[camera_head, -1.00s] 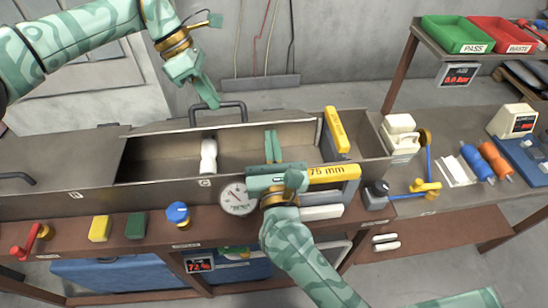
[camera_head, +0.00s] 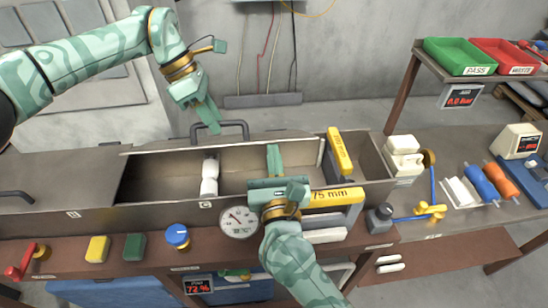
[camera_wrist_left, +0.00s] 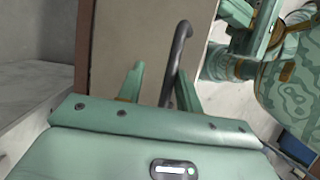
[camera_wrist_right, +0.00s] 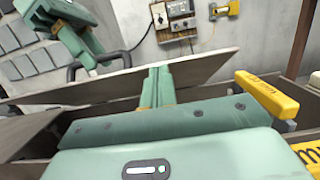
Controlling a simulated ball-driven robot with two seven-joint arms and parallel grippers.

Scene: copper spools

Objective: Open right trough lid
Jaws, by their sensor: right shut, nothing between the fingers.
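The right trough lid (camera_head: 270,136) is a flat grey-brown panel lying open at the trough's (camera_head: 150,180) back edge, its inside exposed. In the right wrist view the lid (camera_wrist_right: 110,90) looks tilted. Its dark bar handle (camera_head: 232,124) is near the left gripper (camera_head: 212,122), whose fingers point down at it. In the left wrist view the fingers are apart and the handle (camera_wrist_left: 178,55) shows between them; contact is unclear. My right gripper (camera_head: 274,150) is shut and empty, its fingers over the trough, in front of the lid in the right wrist view.
A left lid handle (camera_head: 15,196) is at the left.

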